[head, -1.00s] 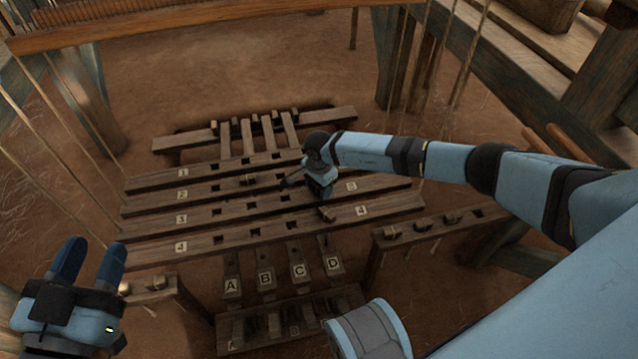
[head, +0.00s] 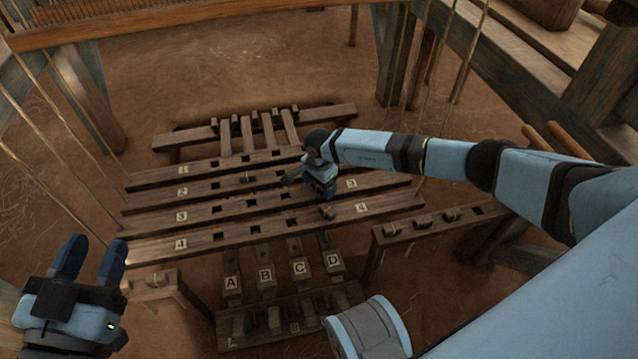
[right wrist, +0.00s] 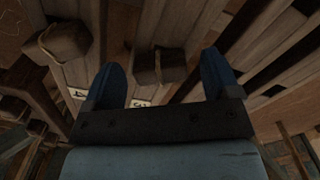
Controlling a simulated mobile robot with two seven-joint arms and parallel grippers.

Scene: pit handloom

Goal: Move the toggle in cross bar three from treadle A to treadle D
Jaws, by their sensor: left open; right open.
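Cross bar three (head: 235,206) lies between bars two and four, with dark open holes at its left and middle. My right gripper (head: 324,194) is low over its right part, near the label 3. In the right wrist view the open fingers (right wrist: 165,80) stand on either side of a wooden toggle (right wrist: 160,66), which appears to sit on cross bar three near its right end. Its lower part is hidden, and in the head view my gripper hides it. Treadles A (head: 232,283) and D (head: 333,262) lie in front of the bars. My left gripper (head: 92,250) is open and empty at far left.
Cross bar two bears a toggle (head: 248,179). A peg rack (head: 385,238) stands at right. Cords hang at both sides.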

